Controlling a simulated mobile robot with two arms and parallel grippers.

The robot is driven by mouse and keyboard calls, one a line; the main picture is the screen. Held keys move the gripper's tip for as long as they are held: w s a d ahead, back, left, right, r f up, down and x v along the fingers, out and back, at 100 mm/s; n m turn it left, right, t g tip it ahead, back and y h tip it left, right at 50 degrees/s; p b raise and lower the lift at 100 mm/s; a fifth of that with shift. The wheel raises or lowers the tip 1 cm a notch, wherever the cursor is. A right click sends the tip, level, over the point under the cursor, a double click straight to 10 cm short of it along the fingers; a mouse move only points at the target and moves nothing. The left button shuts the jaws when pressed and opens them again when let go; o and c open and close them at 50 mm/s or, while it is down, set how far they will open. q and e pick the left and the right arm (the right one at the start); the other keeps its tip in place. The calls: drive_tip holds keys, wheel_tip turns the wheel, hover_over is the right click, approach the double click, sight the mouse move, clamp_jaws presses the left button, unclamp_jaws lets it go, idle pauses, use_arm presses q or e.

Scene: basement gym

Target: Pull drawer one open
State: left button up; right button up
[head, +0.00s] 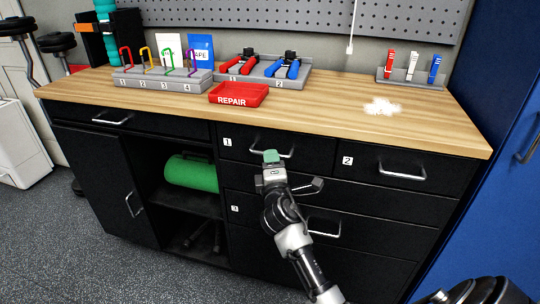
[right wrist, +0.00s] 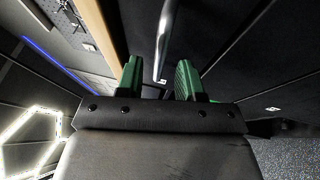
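Drawer one (head: 312,147), a black front with a "1" label, sits under the wooden worktop left of drawer two. It looks shut, flush with the cabinet. In the right wrist view, the green fingertips of the right gripper (right wrist: 160,80) stand apart. The handle bar (right wrist: 164,38) lies ahead in line with the gap between them; I cannot tell whether either finger touches it. My left gripper is not in view.
Drawer two (head: 440,176) is to the right, and more handled drawers are below. The worktop (head: 330,100) holds a red REPAIR tray (head: 239,94), tool racks and white powder (head: 381,107).

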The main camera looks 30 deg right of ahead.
drive_tip(key=shift+x, duration=1.6)
drive_tip(key=shift+c, duration=0.2)
clamp_jaws()
